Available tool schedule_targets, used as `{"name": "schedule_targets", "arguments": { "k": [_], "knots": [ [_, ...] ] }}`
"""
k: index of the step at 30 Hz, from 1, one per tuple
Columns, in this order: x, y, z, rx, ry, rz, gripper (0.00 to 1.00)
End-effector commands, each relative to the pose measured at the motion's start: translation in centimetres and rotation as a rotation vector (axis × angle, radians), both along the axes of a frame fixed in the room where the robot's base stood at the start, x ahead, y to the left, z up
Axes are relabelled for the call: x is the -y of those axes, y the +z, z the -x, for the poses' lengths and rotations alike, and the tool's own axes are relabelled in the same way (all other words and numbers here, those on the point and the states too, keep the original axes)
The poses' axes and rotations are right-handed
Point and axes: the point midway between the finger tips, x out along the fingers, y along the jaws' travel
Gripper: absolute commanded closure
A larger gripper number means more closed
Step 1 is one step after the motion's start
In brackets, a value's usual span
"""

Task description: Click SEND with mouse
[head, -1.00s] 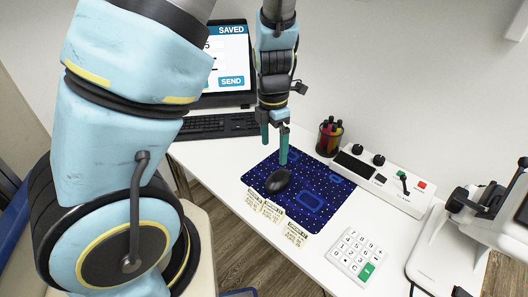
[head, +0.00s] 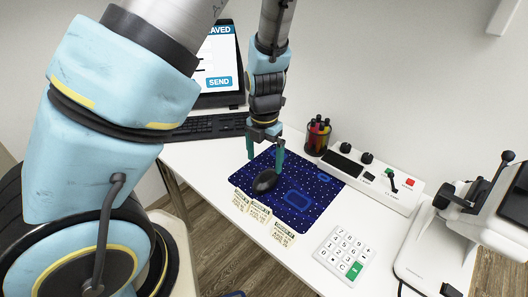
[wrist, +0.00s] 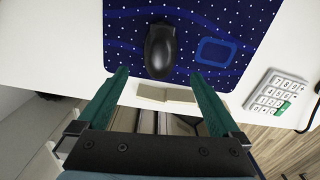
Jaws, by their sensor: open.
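The black mouse (head: 265,182) lies on a dark blue dotted mouse pad (head: 318,207). My gripper (head: 265,167) is open and empty, pointing down over the mouse, its green fingers apart on either side. In the wrist view the mouse (wrist: 160,50) shows centred ahead of the open fingers (wrist: 158,73), its near end about level with the tips; I cannot tell the height gap. The monitor (head: 219,62) shows a blue SEND button (head: 219,82) and a banner ending in "AVED". My arm hides the screen's left part. No cursor is visible.
A black keyboard (head: 205,125) lies before the monitor. A pen cup (head: 318,136), a control box (head: 372,176) and a white keypad (head: 343,255) stand right of the pad. Small paper cards (head: 260,212) lie along its near edge. A white machine (head: 440,245) is far right.

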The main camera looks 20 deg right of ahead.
Motion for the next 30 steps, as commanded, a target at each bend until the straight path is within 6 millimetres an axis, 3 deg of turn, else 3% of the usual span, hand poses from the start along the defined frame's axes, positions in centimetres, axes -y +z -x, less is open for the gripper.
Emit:
{"name": "schedule_targets", "arguments": {
  "k": [6, 12, 18, 27, 30],
  "knots": [
    [-0.1, -4.3, -0.1, -0.001, 0.004, -0.002, 0.00],
    [-0.1, -7.0, -0.1, 0.000, 0.002, 0.000, 0.00],
    [0.0, -8.2, -0.1, 0.001, 0.002, 0.001, 0.00],
    [0.0, -8.2, 0.0, 0.001, 0.000, 0.001, 0.00],
    [0.0, -8.2, 0.0, 0.001, 0.000, 0.001, 0.10]
  ]
}}
